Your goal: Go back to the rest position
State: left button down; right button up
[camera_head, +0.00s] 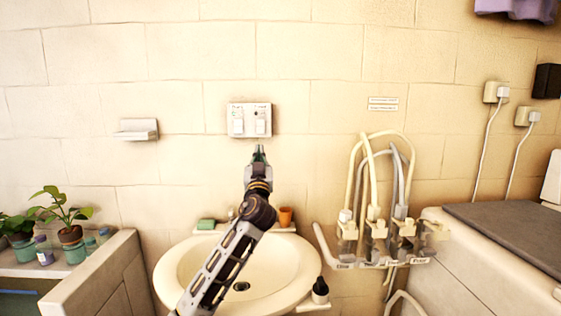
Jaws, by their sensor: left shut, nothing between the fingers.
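My left gripper (259,154) is shut and empty. It points up at the tiled wall, just below a white switch panel (249,120) with two rocker switches. I cannot tell whether the fingertips touch the wall; they show a little below the panel's lower edge. My left arm crosses in front of the white washbasin (180,270) and hides part of its bowl and the tap. My right gripper is not in view.
A green soap bar (206,224) and an orange cup (286,216) stand behind the basin, a dark bottle (320,290) at its right. Hoses (368,180) hang on a rack to the right. Potted plants (70,234) stand left; a white cabinet (450,255) stands right.

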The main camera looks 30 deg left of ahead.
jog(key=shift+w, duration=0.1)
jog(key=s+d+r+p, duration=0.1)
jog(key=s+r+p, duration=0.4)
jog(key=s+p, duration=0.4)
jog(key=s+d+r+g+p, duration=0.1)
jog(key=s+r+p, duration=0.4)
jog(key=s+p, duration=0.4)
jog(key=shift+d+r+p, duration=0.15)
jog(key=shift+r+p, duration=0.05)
jog(key=shift+p, duration=1.7)
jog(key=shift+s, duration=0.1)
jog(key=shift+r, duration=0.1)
